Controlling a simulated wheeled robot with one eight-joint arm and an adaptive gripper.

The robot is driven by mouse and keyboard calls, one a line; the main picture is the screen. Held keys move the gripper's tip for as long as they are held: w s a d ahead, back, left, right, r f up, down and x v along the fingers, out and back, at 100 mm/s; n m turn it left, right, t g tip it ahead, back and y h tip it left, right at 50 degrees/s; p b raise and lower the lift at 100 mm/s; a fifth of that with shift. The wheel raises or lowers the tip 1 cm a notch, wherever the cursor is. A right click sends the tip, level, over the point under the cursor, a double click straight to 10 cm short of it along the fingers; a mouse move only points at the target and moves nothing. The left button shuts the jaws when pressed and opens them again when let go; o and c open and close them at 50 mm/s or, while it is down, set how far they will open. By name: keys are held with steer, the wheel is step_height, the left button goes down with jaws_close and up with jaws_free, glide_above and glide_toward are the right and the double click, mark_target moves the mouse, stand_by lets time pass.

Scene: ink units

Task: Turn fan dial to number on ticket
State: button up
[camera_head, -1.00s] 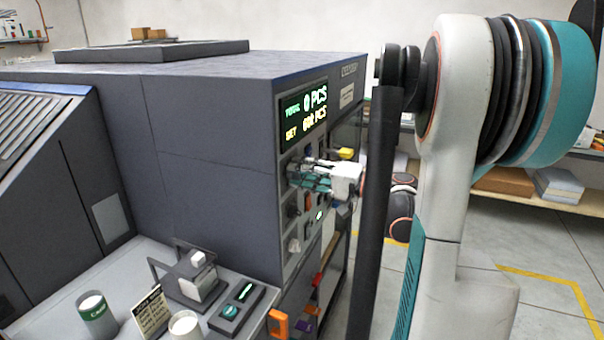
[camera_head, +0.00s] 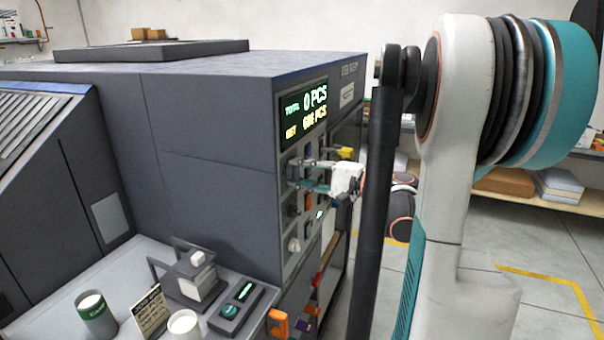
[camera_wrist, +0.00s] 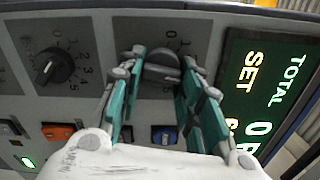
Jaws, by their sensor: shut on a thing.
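In the wrist view, my gripper (camera_wrist: 161,72) has its teal fingers on both sides of a dark round dial (camera_wrist: 163,66) and is shut on it. A 0 and a 1 show above this dial; the fingers hide much of its scale and its label. In the head view, my gripper (camera_head: 305,178) is at the front control panel (camera_head: 291,258), below the display. A cream ticket (camera_head: 150,312) stands on the grey ledge at lower left; its writing is too small to read. I cannot tell from a label whether the held dial is the fan dial.
A second dial (camera_wrist: 53,66), with a scale up to 5, sits beside the held one. An orange switch (camera_wrist: 58,132) and a blue switch (camera_wrist: 164,135) lie below. The lit display (camera_head: 303,117) is close by. Jars and a small control box (camera_head: 236,306) occupy the ledge.

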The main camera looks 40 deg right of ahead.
steer(key=shift+m, duration=0.4)
steer(key=o, duration=1.1)
steer(key=shift+c, duration=0.2)
steer(key=v, duration=1.2)
steer(key=shift+d+f, duration=0.1)
steer(key=shift+f, duration=0.05)
